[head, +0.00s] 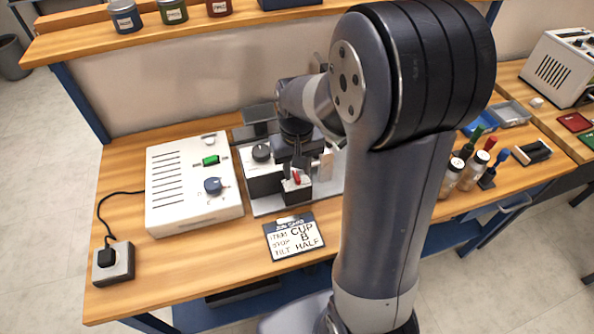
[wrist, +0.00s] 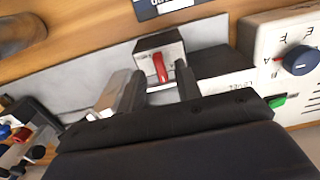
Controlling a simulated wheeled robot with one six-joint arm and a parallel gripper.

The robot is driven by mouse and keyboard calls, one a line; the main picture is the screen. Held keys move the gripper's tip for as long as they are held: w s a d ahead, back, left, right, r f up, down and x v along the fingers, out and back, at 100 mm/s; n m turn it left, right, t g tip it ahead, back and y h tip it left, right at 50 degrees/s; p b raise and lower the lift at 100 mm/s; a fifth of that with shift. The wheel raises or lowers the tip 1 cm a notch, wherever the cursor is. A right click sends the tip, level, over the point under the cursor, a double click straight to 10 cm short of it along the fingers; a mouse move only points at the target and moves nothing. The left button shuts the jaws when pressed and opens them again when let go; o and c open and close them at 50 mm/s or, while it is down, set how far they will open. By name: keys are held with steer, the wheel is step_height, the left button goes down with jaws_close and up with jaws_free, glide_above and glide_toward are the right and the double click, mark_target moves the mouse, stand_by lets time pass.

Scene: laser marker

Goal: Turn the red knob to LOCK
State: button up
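The red knob (wrist: 160,68) is a narrow red lever on a small white-faced block (wrist: 168,45) in the wrist view. It stands roughly upright there, leaning slightly. It also shows in the head view (head: 296,178), just below my gripper (head: 299,166). In the wrist view, my gripper's two dark fingers are apart, one to each side of the knob. I see a gap between the knob and each finger, and cannot tell how deep the tips reach around it. No LOCK lettering is readable; small marks on the block face are too blurred.
A white box with a blue knob (head: 213,186) and green switch (head: 211,160) stands left of the marker. A job card (head: 293,237) lies in front, reading CUP, B, HALF. Bottles (head: 453,172) stand right of my arm.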

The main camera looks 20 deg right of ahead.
step_height(320, 180, up, 9)
stand_by(0.3)
steer(key=shift+r, duration=0.1)
step_height(320, 180, up, 7)
steer(key=p, duration=0.7)
glide_above(297, 176)
steer(key=shift+b, duration=0.3)
steer(key=shift+f+b, duration=3.15)
steer(key=shift+f, duration=3)
steer(key=shift+r, duration=0.15)
